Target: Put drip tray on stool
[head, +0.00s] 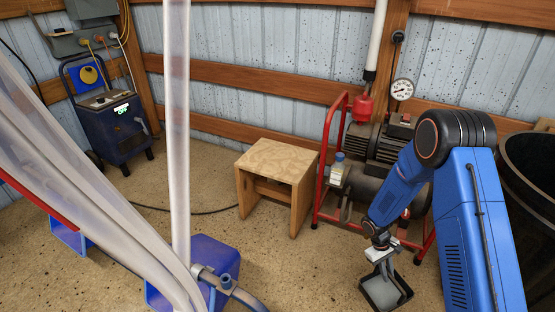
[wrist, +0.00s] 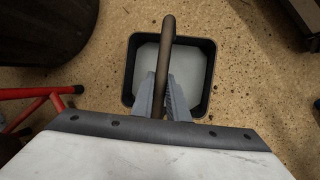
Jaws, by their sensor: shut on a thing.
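The drip tray (head: 384,292) is a dark square pan with a pale grey inside and an arched handle. It shows at the lower right of the head view, below my gripper (head: 382,262). In the wrist view my gripper (wrist: 160,100) is shut on the handle of the drip tray (wrist: 205,85), which hangs over the speckled floor. Its height above the floor is hard to tell. The stool (head: 277,160) is a low wooden one with a bare top. It stands in the middle of the head view, to the left of and farther back than the tray.
A compressor on a red frame (head: 325,150) stands right of the stool, with a small bottle (head: 338,168) on it. A dark barrel (head: 530,175) is at far right. Clear hoses (head: 178,120) and blue bins (head: 200,262) fill the left. Floor before the stool is clear.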

